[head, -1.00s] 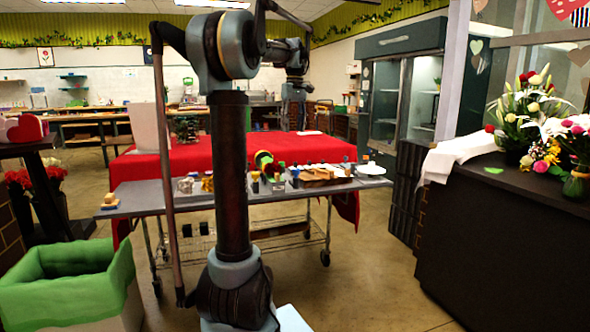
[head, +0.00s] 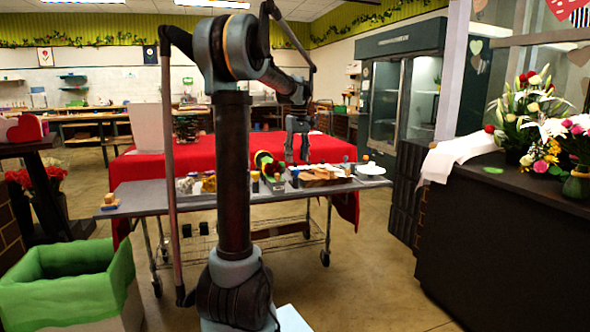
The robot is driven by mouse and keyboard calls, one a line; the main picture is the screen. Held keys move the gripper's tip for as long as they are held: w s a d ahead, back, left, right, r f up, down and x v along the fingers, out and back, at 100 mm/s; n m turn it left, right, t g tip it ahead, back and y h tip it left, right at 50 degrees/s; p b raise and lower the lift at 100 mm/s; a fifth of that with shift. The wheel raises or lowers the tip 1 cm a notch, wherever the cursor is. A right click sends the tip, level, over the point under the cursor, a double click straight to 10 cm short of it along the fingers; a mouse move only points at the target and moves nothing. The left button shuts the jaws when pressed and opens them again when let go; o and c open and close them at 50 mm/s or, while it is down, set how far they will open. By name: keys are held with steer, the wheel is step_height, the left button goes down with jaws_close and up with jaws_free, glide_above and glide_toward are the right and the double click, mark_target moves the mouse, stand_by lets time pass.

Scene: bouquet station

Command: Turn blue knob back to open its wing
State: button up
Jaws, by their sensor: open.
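My gripper (head: 297,158) points down over the right half of the grey worktable (head: 150,201). Its two fingers are apart, with nothing visible between them. A tiny blue spot (head: 295,174) shows among the items below the fingers; it is too small to tell whether it is the blue knob. A small knob-like thing (head: 366,158) stands by the white plate (head: 370,170), and its colour is unclear. I cannot make out a wing. No contact between my gripper and the items is visible.
Small jars (head: 208,182), a green-and-dark roll (head: 264,160) and wooden pieces (head: 318,176) crowd the worktable. A red-covered table (head: 150,166) stands behind. A green-lined bin (head: 65,275) is at the left and a dark counter (head: 490,230) at the right. Floor between is clear.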

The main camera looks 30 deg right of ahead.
mark_target(296, 173)
steer(key=shift+a+f, duration=0.1)
steer(key=shift+f, duration=2.4)
steer(key=shift+c, duration=0.2)
steer(key=c, duration=1)
